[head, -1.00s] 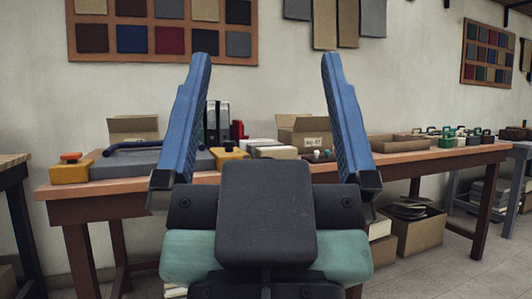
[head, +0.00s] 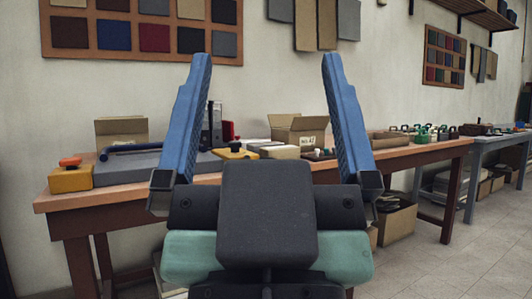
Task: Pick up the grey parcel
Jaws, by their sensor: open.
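My gripper (head: 266,58) is open and empty, its two blue fingers pointing up in front of the wall, nearer to me than the workbench. A flat grey slab (head: 126,170) lies on the left part of the workbench, with a dark blue bar over its back edge. It is the largest grey thing on the bench, but I cannot tell whether it is the grey parcel. Pale, block-like packages (head: 279,152) lie between the fingers; part of the bench behind my gripper is hidden.
The wooden workbench (head: 63,200) runs across the view. A yellow block with an orange knob (head: 70,178) sits at its left end. Open cardboard boxes (head: 121,131) stand at the back. Clear floor (head: 425,262) shows at the right.

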